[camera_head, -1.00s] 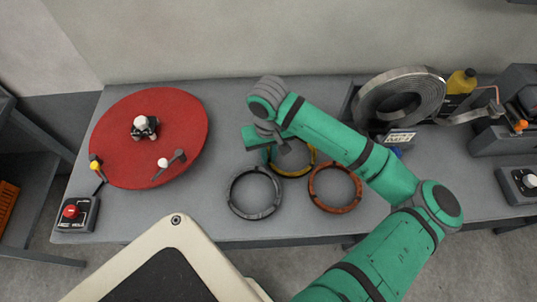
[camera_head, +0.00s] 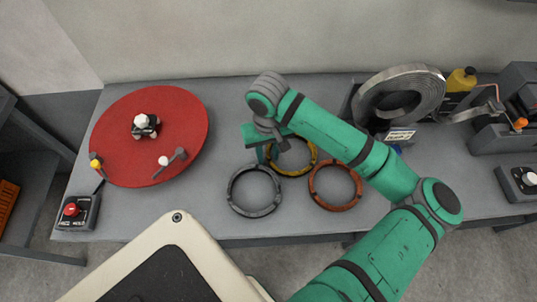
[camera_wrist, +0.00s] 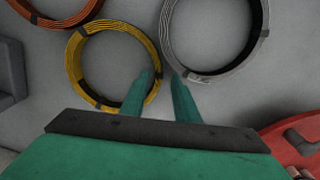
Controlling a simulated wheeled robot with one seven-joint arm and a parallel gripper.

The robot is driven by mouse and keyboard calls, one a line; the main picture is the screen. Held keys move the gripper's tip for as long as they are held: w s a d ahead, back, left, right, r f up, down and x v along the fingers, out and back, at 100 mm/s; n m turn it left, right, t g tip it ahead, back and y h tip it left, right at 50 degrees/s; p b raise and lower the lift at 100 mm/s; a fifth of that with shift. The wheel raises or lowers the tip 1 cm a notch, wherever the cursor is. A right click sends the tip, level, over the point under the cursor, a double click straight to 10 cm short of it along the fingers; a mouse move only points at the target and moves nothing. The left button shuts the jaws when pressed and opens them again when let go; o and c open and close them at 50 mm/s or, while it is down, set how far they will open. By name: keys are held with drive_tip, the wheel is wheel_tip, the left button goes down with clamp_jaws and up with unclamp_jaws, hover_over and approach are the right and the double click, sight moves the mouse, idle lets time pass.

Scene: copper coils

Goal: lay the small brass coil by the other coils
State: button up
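The small brass coil, a yellow ring (camera_head: 297,174), lies flat on the grey table behind and between a grey coil (camera_head: 232,200) and a copper-orange coil (camera_head: 352,201). My arm hides part of its far rim in the head view. The wrist view shows the brass coil (camera_wrist: 72,60) at left centre, the grey coil (camera_wrist: 255,40) at upper right and the orange coil (camera_wrist: 50,22) at upper left. My gripper (camera_wrist: 165,82) is open, its fingers apart beside the brass coil's rim. The left finger overlaps the rim in the picture; I cannot tell whether it touches.
A red round plate (camera_head: 178,110) with knobs stands at left on the table (camera_head: 120,215). A control box with a red button (camera_head: 75,211) sits at front left. A large grey strip reel (camera_head: 440,90) and a yellow bottle (camera_head: 462,80) stand at back right.

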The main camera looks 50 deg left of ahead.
wheel_tip(320, 180, up, 11)
drive_tip(key=shift+w, duration=0.15)
idle(0.7)
